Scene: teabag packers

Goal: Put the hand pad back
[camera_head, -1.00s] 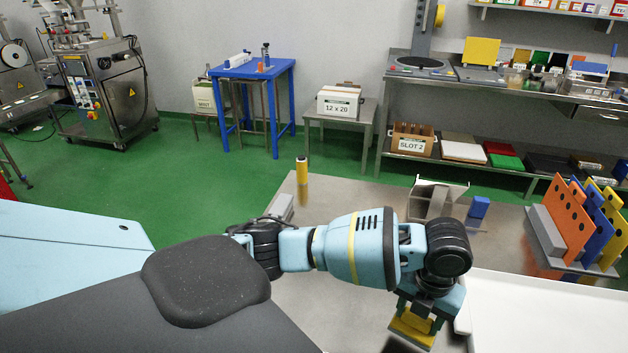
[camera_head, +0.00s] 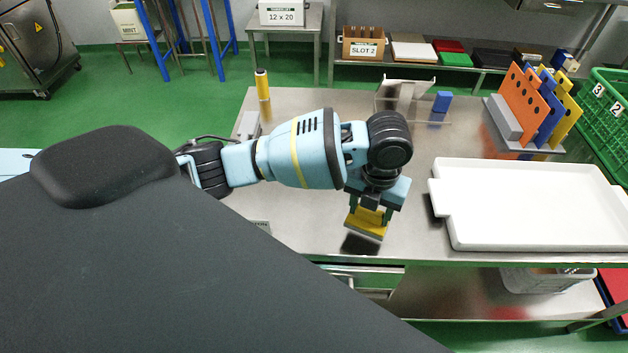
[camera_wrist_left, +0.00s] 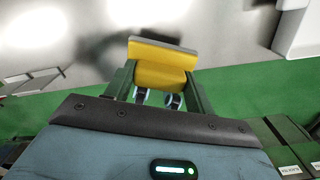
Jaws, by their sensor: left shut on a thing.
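The hand pad (camera_head: 367,223) is a yellow block with a grey face. My left gripper (camera_head: 371,210) is shut on it and holds it over the front part of the steel table, left of the white tray. In the left wrist view the hand pad (camera_wrist_left: 160,66) sits between the two fingers of the left gripper (camera_wrist_left: 162,85), its grey strip at the far side. A dark shadow lies on the table just below the pad in the head view, and the pad appears a little above the surface. My right gripper is not in view.
A white tray (camera_head: 530,243) covers the table's right front. Orange, blue and yellow boards (camera_head: 535,105) stand in a rack behind it. A blue block (camera_head: 442,101), a clear-sided holder (camera_head: 404,92) and a yellow-topped cylinder (camera_head: 262,85) stand along the back.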

